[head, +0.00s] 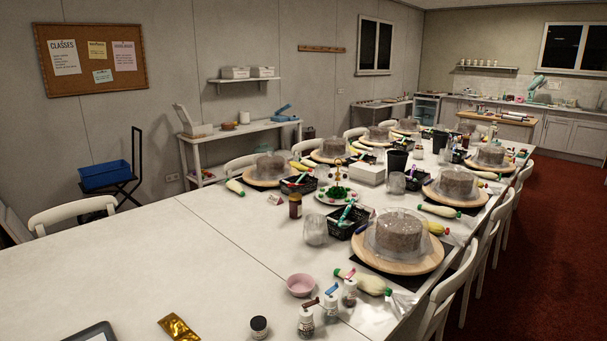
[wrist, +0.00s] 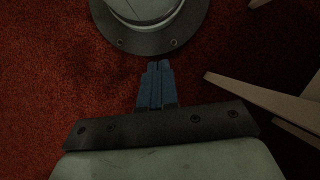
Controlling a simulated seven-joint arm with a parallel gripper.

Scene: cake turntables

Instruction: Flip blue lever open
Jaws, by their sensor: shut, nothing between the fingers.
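Several small bottles with lever tops stand near the front edge of the long white table in the head view. A blue lever (head: 332,289) tops the middle bottle (head: 331,309), and it is too small to tell how far it is raised. A bottle (head: 305,325) with a darker lever stands to its left, and a bottle (head: 350,294) with a red lever to its right. My gripper (wrist: 158,65) shows only in the wrist view, with its blue fingers together and empty, above red carpet. No bottle or lever shows in that view.
A dark-lidded jar (head: 259,327), a pink bowl (head: 300,285) and a gold packet (head: 178,328) lie near the bottles. A cake on a turntable (head: 436,257) stands behind to the right. The table's left part is clear. Pale chair legs (wrist: 255,98) show in the wrist view.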

